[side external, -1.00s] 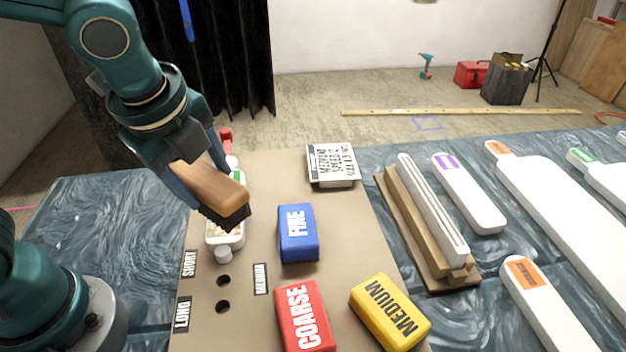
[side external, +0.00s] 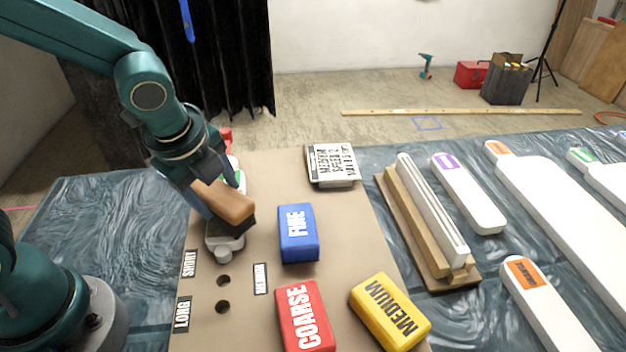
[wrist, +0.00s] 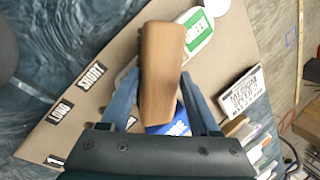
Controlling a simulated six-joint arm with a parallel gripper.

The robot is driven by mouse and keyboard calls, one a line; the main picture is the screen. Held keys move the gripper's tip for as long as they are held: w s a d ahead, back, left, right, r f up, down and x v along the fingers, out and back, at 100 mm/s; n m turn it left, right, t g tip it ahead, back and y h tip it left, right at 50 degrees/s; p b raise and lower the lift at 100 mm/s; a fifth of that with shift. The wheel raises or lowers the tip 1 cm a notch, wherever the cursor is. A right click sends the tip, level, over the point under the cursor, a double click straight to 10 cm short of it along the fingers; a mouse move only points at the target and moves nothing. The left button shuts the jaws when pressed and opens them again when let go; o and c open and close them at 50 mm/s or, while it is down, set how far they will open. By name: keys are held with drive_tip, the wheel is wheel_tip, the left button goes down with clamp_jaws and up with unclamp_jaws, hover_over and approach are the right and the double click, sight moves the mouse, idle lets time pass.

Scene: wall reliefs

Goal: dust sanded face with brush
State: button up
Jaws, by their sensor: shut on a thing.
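My gripper (side external: 212,203) is shut on a brush with a brown wooden back (side external: 228,203) and dark bristles. In the wrist view the brush (wrist: 160,70) lies between the two blue-grey fingers. Under it is a white piece (side external: 222,246) with a green label, on the brown board. The brush covers most of its middle; its labelled end also shows in the wrist view (wrist: 198,32). The bristles are at or just above the piece; I cannot tell if they touch. The sanded face is mostly hidden.
Blue FINE (side external: 298,235), red COARSE (side external: 305,318) and yellow MEDIUM (side external: 390,312) blocks sit on or at the edge of the board (side external: 250,310). A lettered block (side external: 333,166) stands at the back. A wooden rack (side external: 425,225) and white pieces lie to the right.

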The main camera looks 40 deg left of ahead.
sight(218, 215)
drive_tip(key=shift+w+a, duration=1.9)
drive_tip(key=shift+w, duration=0.05)
drive_tip(key=shift+s+d, duration=3.15)
drive_tip(key=shift+s, duration=0.1)
wheel_tip(218, 215, up, 8)
drive_tip(key=shift+s+r+m, duration=0.1)
drive_tip(key=shift+m, duration=0.2)
